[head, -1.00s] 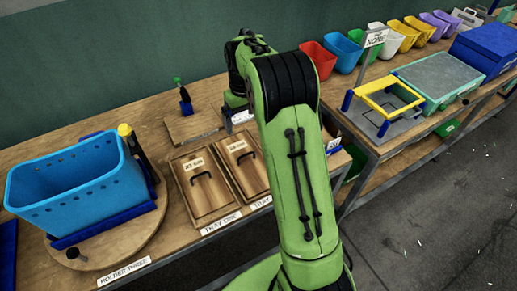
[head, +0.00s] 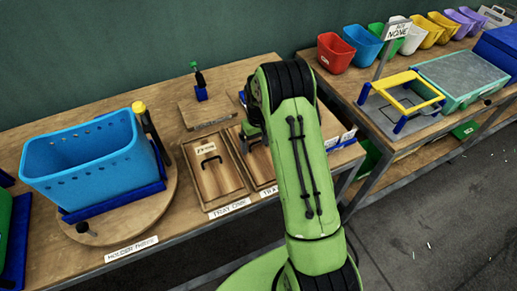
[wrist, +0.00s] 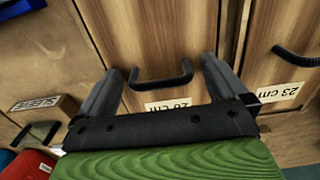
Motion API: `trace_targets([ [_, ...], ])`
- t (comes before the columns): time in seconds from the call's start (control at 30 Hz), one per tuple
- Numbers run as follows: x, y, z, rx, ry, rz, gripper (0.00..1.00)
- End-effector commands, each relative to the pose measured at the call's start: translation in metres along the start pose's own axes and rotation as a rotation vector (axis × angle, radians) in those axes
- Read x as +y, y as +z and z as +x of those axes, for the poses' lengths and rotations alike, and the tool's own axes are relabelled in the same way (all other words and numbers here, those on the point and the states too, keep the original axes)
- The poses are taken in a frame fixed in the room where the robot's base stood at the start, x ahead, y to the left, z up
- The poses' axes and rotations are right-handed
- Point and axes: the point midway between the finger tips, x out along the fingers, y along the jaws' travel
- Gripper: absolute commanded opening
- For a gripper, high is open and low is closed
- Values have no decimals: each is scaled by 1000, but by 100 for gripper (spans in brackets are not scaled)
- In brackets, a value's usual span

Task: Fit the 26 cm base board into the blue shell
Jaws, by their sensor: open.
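The blue shell (head: 95,165) stands open end up in a dark blue cradle on a round wooden turntable, at the left of the head view. The base board, its label reading about "26 cm" (wrist: 150,45), lies below my gripper (wrist: 160,66) in the wrist view. Its black handle (wrist: 162,82) shows between my two open fingers, which do not close on it. The label is partly hidden by my gripper. In the head view my arm covers much of this board (head: 258,163). The 23 cm board (head: 212,180) lies in tray one beside it.
A wooden block with a green-topped tool (head: 200,85) stands behind the trays. A yellow-capped tool (head: 145,120) stands close by the shell. A second table at right holds a yellow-framed press (head: 405,95) and a row of coloured bins (head: 335,52).

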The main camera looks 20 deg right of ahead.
Motion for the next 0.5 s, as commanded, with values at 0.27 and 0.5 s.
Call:
trace_targets([
  [0.27,0,0,-1,0,0,0,72],
  [0.5,0,0,-1,1,0,0,41],
])
